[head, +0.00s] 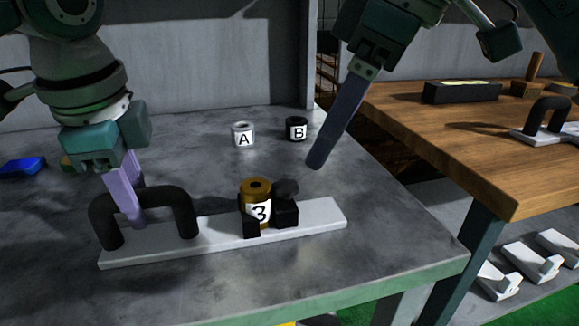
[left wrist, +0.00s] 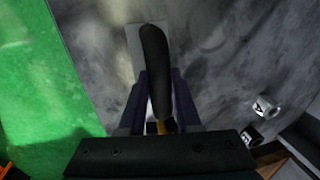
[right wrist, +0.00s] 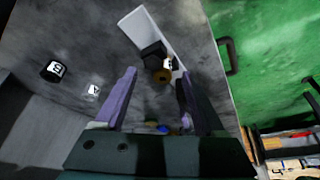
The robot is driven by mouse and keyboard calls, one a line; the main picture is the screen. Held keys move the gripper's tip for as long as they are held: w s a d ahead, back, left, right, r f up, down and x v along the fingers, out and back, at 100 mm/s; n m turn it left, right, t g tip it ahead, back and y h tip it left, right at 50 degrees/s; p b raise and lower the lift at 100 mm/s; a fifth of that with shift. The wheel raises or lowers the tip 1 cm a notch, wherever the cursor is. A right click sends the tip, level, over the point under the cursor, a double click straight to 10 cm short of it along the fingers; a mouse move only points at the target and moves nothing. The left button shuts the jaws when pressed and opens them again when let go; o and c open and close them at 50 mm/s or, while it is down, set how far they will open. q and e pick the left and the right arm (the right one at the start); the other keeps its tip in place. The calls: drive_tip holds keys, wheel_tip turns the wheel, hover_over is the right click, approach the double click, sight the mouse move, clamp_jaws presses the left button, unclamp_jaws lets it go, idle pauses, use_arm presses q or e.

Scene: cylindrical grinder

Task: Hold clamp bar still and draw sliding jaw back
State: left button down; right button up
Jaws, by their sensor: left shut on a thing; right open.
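The white clamp bar (head: 220,232) lies on the grey table; it also shows in the left wrist view (left wrist: 133,38) and right wrist view (right wrist: 146,27). Its black arched handle (head: 185,200) stands at the left end. My left gripper (head: 128,192) is shut on this handle. Toward the right end, a brass cylinder marked 3 (head: 257,198) stands between black jaw blocks. The block with a rounded knob, seemingly the sliding jaw (head: 287,212), is right of the cylinder. My right gripper (head: 316,163) is open and empty, above and behind the jaw, apart from it.
A blue object (head: 22,167) lies at far left. A wooden table (head: 440,125) with another handled clamp is at right. The table between bar and cylinders is clear.

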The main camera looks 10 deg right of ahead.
sight(286, 184)
wheel_tip(286, 184, up, 4)
drive_tip(key=w, duration=0.2)
drive_tip(key=shift+n, duration=0.3)
drive_tip(key=x, duration=1.1)
drive_tip(key=shift+s+f, duration=0.15)
drive_tip(key=shift+f, duration=0.25)
clamp_jaws()
drive_tip(key=shift+d, duration=0.1)
